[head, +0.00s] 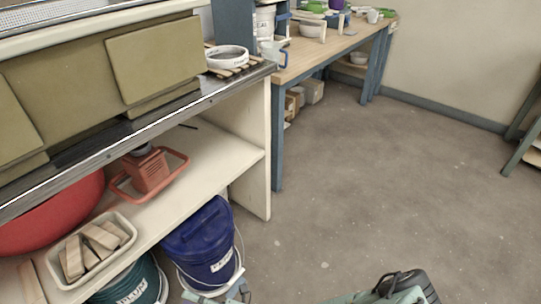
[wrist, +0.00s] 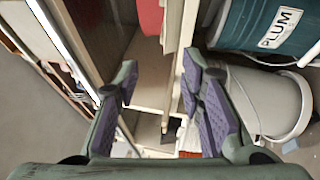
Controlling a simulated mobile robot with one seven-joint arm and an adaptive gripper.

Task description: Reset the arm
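My gripper (wrist: 160,88) is open in the wrist view, with its two green fingers and purple pads spread apart. Nothing is held between the pads. In the head view, parts of my arm show at the bottom edge, low over the floor in front of the shelf unit. A blue bucket (head: 203,245) with a white label stands on the floor by the shelf's lower opening. A teal bucket (head: 130,285) is to its left, partly cut off. The wrist view shows a teal bucket (wrist: 268,25) labelled PLUM, at the right.
The lower shelf (head: 222,150) holds a red stand (head: 150,172), a red basin (head: 55,215) and a tray of blocks (head: 125,222). A pale grey container (wrist: 270,95) is close to the right finger. A wooden table (head: 310,50) stands behind. The floor (head: 390,180) at right is clear.

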